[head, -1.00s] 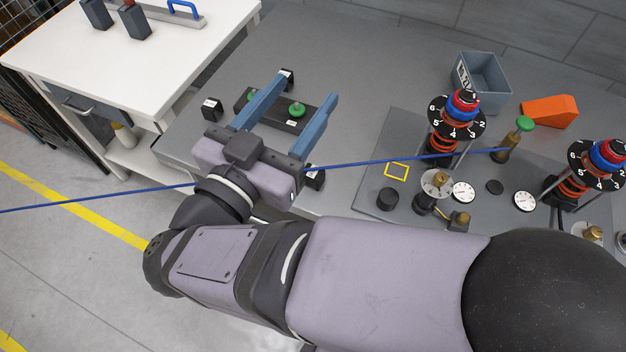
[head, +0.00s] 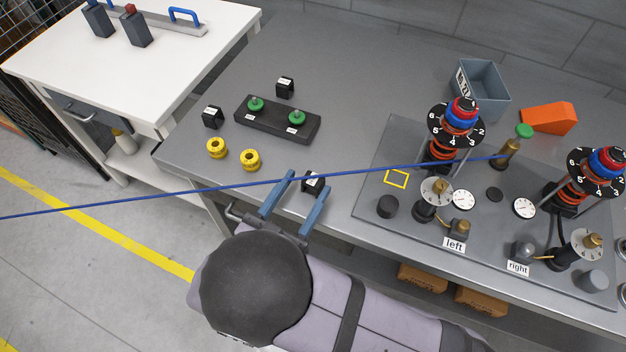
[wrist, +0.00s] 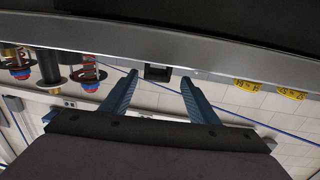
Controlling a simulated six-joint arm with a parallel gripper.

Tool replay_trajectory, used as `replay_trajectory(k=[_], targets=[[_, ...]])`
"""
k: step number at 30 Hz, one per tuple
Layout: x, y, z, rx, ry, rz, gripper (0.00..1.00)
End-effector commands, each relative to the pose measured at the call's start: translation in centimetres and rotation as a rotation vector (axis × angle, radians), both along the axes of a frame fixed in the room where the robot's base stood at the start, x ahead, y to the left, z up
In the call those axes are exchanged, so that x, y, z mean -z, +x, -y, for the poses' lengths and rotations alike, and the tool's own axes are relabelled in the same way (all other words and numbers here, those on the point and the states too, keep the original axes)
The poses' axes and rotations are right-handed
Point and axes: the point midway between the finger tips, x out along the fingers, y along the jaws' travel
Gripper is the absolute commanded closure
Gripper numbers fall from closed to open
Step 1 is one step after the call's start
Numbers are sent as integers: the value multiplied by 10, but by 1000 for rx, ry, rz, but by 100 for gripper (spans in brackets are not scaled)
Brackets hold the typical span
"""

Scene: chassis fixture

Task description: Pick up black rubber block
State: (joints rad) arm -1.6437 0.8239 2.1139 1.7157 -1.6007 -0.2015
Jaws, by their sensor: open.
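Several small black blocks with white labels stand on the grey bench. One black block (head: 313,186) is near the bench's front edge, another (head: 213,117) at the left, and another (head: 285,86) behind the green-knobbed base. My gripper (head: 309,181) is open at the front edge, its blue fingers appearing on either side of the front block. In the wrist view this block (wrist: 158,73) shows between the fingertips of my gripper (wrist: 159,77). I see no contact, and cannot tell how far the fingers reach around it.
A black base with green knobs (head: 276,120) and two yellow spools (head: 249,160) stand left of the front block. A blue cable (head: 400,167) crosses above the bench. The fixture plate (head: 369,193), with spring columns and dials, is at the right.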

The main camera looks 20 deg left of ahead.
Motion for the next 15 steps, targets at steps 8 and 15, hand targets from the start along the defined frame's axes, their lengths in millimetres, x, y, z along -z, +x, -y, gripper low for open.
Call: replay_trajectory(k=[8, 15], targets=[[-1, 13, 2, 3, 0, 0, 45], [0, 22, 2, 0, 0, 0, 45]])
